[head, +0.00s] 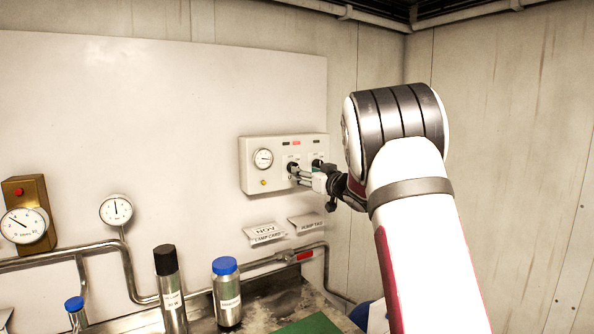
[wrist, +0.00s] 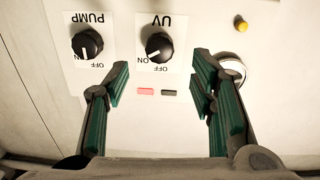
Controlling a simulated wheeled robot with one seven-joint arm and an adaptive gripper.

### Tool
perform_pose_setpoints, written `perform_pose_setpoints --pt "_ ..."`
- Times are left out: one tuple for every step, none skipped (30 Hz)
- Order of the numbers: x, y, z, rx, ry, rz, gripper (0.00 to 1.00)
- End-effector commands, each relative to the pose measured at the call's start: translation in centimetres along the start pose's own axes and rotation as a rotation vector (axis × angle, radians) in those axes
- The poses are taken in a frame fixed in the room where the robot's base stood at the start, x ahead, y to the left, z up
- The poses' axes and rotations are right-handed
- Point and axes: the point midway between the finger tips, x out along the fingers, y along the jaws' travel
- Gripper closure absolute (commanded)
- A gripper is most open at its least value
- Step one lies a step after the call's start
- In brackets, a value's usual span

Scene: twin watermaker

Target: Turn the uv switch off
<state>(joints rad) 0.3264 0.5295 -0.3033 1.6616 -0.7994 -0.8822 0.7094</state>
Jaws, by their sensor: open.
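The UV switch (wrist: 160,47) is a round black knob on a white label marked ON and OFF, upside down in the wrist view. Its white pointer line slants to the lower left, toward ON. My gripper (wrist: 161,80) is open, with one green-padded finger on each side below the knob in the picture; nothing is between the pads. In the head view my gripper (head: 302,177) is at the control panel (head: 250,181), close to the UV knob (head: 292,168). Whether a fingertip touches the panel I cannot tell.
The black PUMP knob (wrist: 87,46) sits beside the UV knob, near the left finger. A red and a dark indicator (wrist: 145,91) and a yellow button (wrist: 242,26) are on the panel. Pipes, a black-capped bottle (head: 171,295) and a blue-capped jar (head: 227,297) stand below.

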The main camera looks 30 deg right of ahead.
Motion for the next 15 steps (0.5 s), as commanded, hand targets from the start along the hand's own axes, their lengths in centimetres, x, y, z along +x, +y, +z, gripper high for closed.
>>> perform_pose_setpoints --pt "1.1 -0.1 0.1 -0.002 -0.001 -0.002 0.49" --pt "1.6 0.0 0.1 -0.001 -0.001 -0.001 0.49" --pt "2.3 -0.1 0.1 -0.001 -0.001 -0.002 0.49" --pt "2.8 -0.1 0.1 -0.002 0.000 -0.002 0.49" --pt "3.3 -0.1 0.1 -0.002 -0.001 -0.002 0.49" --pt "3.9 -0.1 0.1 -0.001 -0.001 -0.002 0.49" --pt "4.2 -0.1 0.1 -0.001 0.000 -0.001 0.49" --pt "4.6 -0.1 0.1 -0.001 0.000 -0.001 0.49" --pt "5.0 0.0 0.1 -0.001 -0.001 -0.001 0.49" --pt "5.2 0.0 0.1 -0.001 -0.001 0.000 0.49" --pt "5.5 0.0 0.1 -0.001 -0.001 0.000 0.49" --pt "5.7 0.0 0.1 0.000 -0.001 0.000 0.49" --pt "5.9 0.0 0.1 0.000 -0.001 0.000 0.49" --pt "6.0 0.0 0.1 0.001 -0.001 0.000 0.49" --pt "6.1 0.0 0.1 0.001 -0.001 0.000 0.49"
